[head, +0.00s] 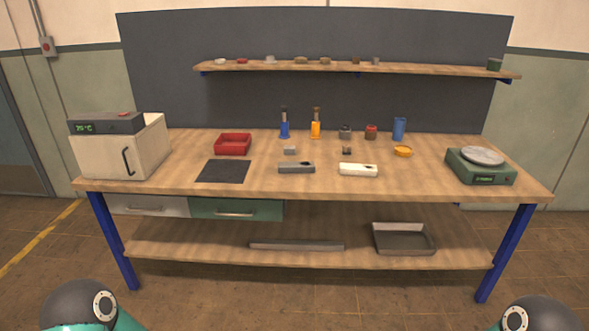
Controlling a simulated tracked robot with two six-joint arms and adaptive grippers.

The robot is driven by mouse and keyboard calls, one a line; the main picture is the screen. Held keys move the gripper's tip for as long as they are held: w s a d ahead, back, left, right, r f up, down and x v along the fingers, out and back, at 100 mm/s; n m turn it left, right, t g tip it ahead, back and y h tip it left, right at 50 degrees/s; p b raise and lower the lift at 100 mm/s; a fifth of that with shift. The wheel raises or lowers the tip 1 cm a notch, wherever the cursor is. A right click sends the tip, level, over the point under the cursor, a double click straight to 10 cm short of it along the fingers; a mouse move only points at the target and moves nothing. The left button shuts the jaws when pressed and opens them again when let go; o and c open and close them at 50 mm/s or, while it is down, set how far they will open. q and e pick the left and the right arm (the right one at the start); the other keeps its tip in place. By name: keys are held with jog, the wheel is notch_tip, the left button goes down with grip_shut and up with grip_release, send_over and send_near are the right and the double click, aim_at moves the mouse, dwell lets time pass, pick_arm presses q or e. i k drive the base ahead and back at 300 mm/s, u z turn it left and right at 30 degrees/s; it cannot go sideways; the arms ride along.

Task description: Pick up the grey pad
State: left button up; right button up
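A flat, dark grey square pad (222,171) lies on the wooden workbench (430,180), left of the middle and near the front edge. Nothing lies on it. A grey oblong block (296,168) with a dark spot on top lies to its right, apart from it. Neither of my grippers is in view; only rounded parts of my arms show at the bottom left and bottom right corners.
A red tray (233,144) stands just behind the pad. A white box-shaped oven (120,148) is to its left. A shelf (430,70) with small items hangs behind.

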aim_at(288, 150)
jog(key=u, duration=0.05)
jog(key=i, duration=2.55)
jog(key=z, duration=0.25)
jog(key=k, duration=0.75)
jog(key=u, duration=0.25)
jog(key=i, duration=0.55)
